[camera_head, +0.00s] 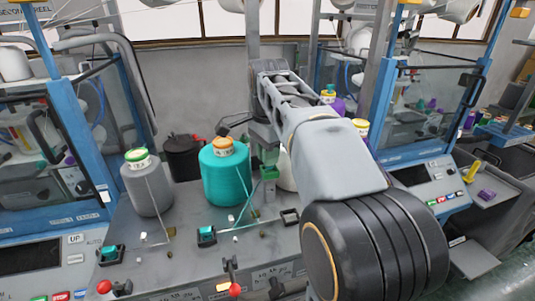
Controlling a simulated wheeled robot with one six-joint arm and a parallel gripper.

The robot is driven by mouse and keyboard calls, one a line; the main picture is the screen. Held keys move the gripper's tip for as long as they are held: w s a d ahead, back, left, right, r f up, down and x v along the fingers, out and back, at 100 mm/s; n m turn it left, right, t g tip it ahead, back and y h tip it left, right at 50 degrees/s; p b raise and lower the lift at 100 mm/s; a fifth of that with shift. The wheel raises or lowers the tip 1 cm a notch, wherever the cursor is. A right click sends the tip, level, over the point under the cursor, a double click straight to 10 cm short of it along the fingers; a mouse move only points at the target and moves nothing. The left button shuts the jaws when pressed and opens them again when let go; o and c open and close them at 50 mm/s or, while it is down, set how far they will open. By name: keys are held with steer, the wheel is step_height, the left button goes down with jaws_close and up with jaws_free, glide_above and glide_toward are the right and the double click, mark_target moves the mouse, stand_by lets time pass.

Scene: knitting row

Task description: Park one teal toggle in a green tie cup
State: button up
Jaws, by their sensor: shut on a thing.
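My gripper (265,150) points down beside the right side of the teal yarn cone. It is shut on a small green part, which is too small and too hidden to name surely. A green cup-like piece (269,173) is just below the jaws, over a thin stem. I cannot tell whether the gripper touches it. A small teal piece (207,233) sits in a black bracket on the grey machine deck. Another teal-green piece (109,251) sits in a bracket further left.
A teal yarn cone (226,178) and a grey cone (146,187) stand on the deck (185,275). A white cone is partly behind my arm. A dark container (184,157) is behind. Yarn strands cross the deck.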

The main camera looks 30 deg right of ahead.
steer(key=shift+f+b, duration=0.45)
steer(key=shift+f, duration=0.3)
steer(key=o, duration=0.8)
step_height(320, 180, up, 14)
steer(key=p, duration=0.3)
steer(key=shift+f, duration=0.1)
stand_by(0.4)
